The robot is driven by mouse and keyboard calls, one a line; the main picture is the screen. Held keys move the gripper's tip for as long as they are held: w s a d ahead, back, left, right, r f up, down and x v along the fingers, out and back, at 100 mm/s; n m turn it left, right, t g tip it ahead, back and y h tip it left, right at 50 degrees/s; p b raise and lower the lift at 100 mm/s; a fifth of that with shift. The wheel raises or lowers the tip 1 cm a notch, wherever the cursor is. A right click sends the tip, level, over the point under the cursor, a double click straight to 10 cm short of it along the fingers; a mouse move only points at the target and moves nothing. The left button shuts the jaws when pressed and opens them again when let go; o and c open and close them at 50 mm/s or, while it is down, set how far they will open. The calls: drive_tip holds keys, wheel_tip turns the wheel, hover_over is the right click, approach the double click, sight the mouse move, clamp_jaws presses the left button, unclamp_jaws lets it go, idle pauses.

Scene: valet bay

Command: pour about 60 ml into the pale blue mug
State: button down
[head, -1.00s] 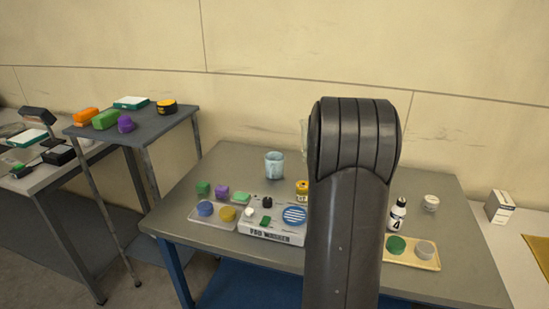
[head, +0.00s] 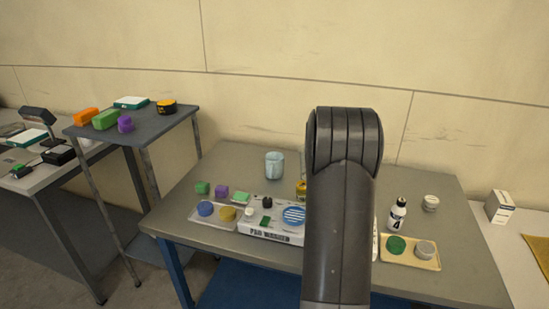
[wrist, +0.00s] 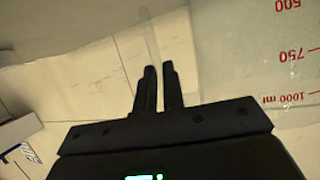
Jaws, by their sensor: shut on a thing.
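The pale blue mug (head: 274,165) stands upright near the back of the grey table in the head view; its contents cannot be made out. In the wrist view, my gripper (wrist: 159,72) is shut on a thin, clear, handle-like strip of a measuring jug. The jug's clear wall (wrist: 250,70) fills the right of that view, with red marks for 500, 750 and 1000 ml. No liquid level can be made out. In the head view my arm hides both gripper and jug, so their distance from the mug cannot be told.
A pad washer (head: 272,229) with a striped blue disc sits in front of the mug. A clear tray (head: 213,219) of coloured pads is left of it. A bottle marked 4 (head: 397,215) and a cream tray (head: 411,262) stand right of my arm. A yellow item (head: 301,189) is partly hidden.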

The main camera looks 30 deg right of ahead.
drive_tip(key=w+a+r+n+g+h, duration=0.1)
drive_tip(key=w+a+r+n+h, duration=0.1)
drive_tip(key=w+a+r+n, duration=0.1)
drive_tip(key=w+a+r+n+g+h, duration=0.2)
drive_tip(key=w+a+r+n, duration=0.2)
drive_tip(key=r, duration=0.5)
drive_tip(key=w+n, duration=0.2)
drive_tip(key=w, duration=0.1)
drive_tip(key=shift+r+h+p, duration=0.25)
drive_tip(key=shift+h+p, duration=0.05)
drive_tip(key=shift+p, duration=0.05)
idle(0.3)
drive_tip(key=shift+w+a+r+n, duration=0.35)
drive_tip(key=shift+w+a+n, duration=0.05)
drive_tip(key=shift+w+a+r+n, duration=0.25)
drive_tip(key=shift+w+r+n, duration=0.1)
drive_tip(key=shift+n, duration=0.05)
drive_tip(key=shift+w+a+r+n+g+h+p, duration=0.2)
drive_tip(key=shift+w+a+n+g+h+p, duration=0.15)
drive_tip(key=shift+w+p, duration=0.3)
idle(2.1)
drive_tip(key=s+d+f+m+y, duration=0.2)
drive_tip(key=s+d+f+m, duration=0.1)
drive_tip(key=s+f+m, duration=0.1)
drive_tip(key=shift+s+d+f+t, duration=0.3)
drive_tip(key=shift+s+f+t, duration=0.15)
drive_tip(key=shift+s+f, duration=0.15)
drive_tip(key=shift+m, duration=0.25)
idle(1.1)
